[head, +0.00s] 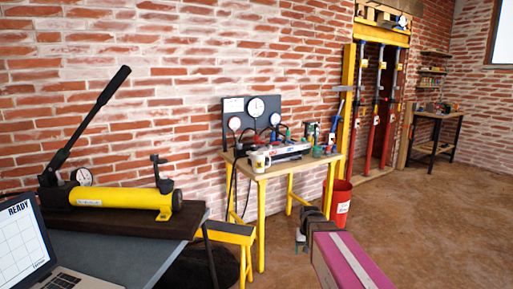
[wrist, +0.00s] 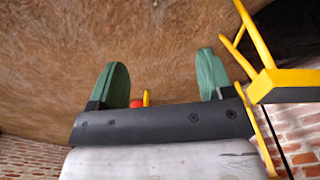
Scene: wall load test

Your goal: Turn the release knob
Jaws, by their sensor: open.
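A yellow hand pump (head: 120,197) with a long black lever (head: 92,115) lies on a dark board on the table at the left in the head view. A round gauge (head: 82,177) stands behind it and a black fitting (head: 162,172) rises near its right end. I cannot make out which part is the release knob. My gripper (head: 299,240) is low at the middle right, well apart from the pump. In the wrist view, my gripper (wrist: 160,72) is open, with green fingers spread and nothing held between them. The pump is not recognisable there.
A yellow-legged workbench (head: 262,172) with gauges and a mug (head: 260,160) stands at the wall. A red bucket (head: 341,205) is beside it. A laptop (head: 25,245) is at the front left. Brown floor (head: 440,220) is open at the right.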

